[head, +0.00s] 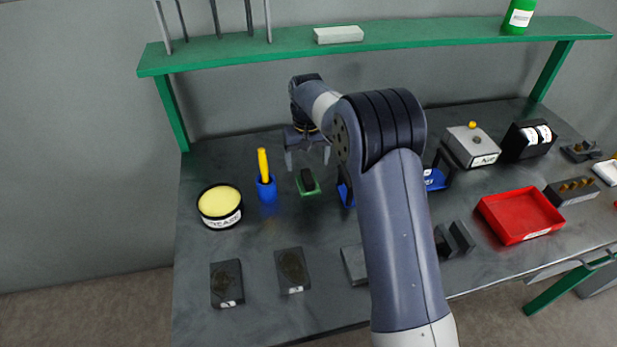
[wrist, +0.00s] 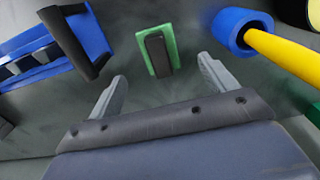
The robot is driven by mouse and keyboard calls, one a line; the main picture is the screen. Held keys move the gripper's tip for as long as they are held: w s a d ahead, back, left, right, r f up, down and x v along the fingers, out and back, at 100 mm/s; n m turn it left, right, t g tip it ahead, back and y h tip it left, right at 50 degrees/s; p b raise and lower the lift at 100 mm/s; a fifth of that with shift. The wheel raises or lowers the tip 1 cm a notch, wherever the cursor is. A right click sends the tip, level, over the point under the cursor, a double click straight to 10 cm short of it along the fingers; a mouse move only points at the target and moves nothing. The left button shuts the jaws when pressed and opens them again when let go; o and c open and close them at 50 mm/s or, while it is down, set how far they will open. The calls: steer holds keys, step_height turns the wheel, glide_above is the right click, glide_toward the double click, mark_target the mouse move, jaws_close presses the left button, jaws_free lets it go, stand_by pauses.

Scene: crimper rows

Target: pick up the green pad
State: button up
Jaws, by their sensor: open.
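The green pad (head: 313,190) lies flat on the dark table, with a black block (head: 307,179) on top of it. In the wrist view the green pad (wrist: 171,42) shows as a green rim around the black block (wrist: 157,54), ahead of my fingers and roughly between their lines. My gripper (head: 307,164) is open and empty, above the table and close to the pad. In the wrist view both fingertips of my gripper (wrist: 165,68) are spread, one on each side. I see nothing between them that they touch.
A blue holder with a yellow handle (head: 264,172) stands left of the pad. A blue rack with a black handle (wrist: 70,42) is on its other side, partly hidden by my arm. A yellow-topped round tin (head: 220,205) stands farther left. A green shelf (head: 390,46) runs above the back.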

mark_target(308, 176)
steer(key=f, duration=0.1)
steer(key=w+f, duration=0.1)
steer(key=f, duration=0.1)
steer(key=shift+s+f+p, duration=0.1)
steer(key=shift+f+p, duration=0.95)
steer(key=shift+f, duration=1.5)
steer(key=c, duration=1.1)
steer(key=shift+r, duration=0.1)
step_height(308, 176, up, 10)
steer(key=shift+b, duration=1)
steer(key=o, duration=0.4)
steer(key=shift+c, duration=1.2)
steer(key=shift+s, duration=0.15)
